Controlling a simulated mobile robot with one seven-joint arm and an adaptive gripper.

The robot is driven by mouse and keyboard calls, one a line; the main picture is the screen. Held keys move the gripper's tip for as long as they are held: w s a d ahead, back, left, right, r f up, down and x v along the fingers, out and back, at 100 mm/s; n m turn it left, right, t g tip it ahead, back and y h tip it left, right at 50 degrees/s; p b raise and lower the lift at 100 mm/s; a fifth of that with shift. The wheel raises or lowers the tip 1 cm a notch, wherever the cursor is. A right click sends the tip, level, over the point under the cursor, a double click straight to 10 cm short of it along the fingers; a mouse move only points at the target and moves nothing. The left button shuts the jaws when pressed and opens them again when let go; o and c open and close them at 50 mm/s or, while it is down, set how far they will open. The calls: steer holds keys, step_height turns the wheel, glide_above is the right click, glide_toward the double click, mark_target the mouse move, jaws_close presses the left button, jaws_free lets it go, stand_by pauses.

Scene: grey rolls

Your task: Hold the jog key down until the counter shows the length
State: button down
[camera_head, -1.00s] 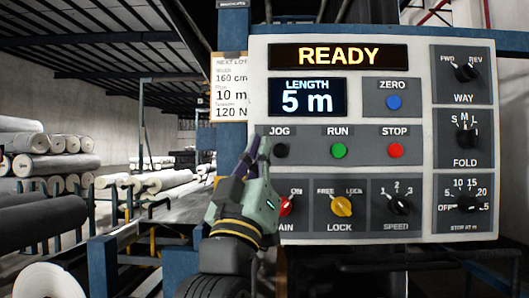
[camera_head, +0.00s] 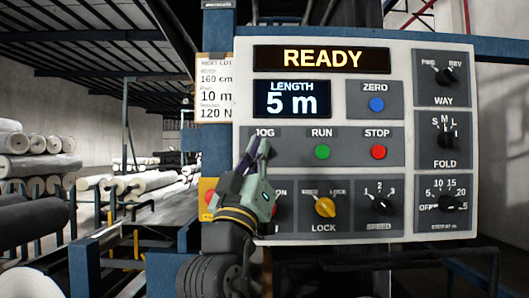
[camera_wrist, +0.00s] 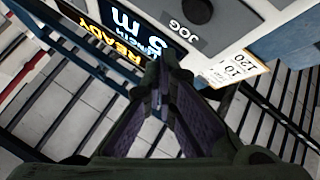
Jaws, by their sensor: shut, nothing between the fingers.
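The control panel (camera_head: 400,95) fills the right of the head view. Its display (camera_head: 322,58) reads READY, and the length counter (camera_head: 291,99) reads 5 m. My gripper (camera_head: 259,147) is shut and empty in front of the panel, its fingertips over the spot below the JOG label (camera_head: 265,132). The jog key is hidden behind them in the head view. In the wrist view the dark round jog key (camera_wrist: 196,10) shows near the top edge, above and right of my fingertips (camera_wrist: 165,58). I cannot tell any contact; the key looks apart from the tips there.
A lot card (camera_head: 215,90) left of the panel reads 160 cm, 10 m, 120 N. The green RUN key (camera_head: 322,152), red STOP key (camera_head: 378,152) and blue ZERO key (camera_head: 376,104) are close by. Grey rolls (camera_head: 40,165) lie at the left.

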steer(key=shift+w, duration=2)
steer(key=shift+w, duration=0.1)
steer(key=shift+w, duration=0.35)
steer(key=shift+w, duration=0.45)
stand_by(1.8)
stand_by(1.3)
steer(key=shift+s, duration=0.85)
steer(key=shift+s, duration=2.55)
steer(key=shift+a, duration=0.1)
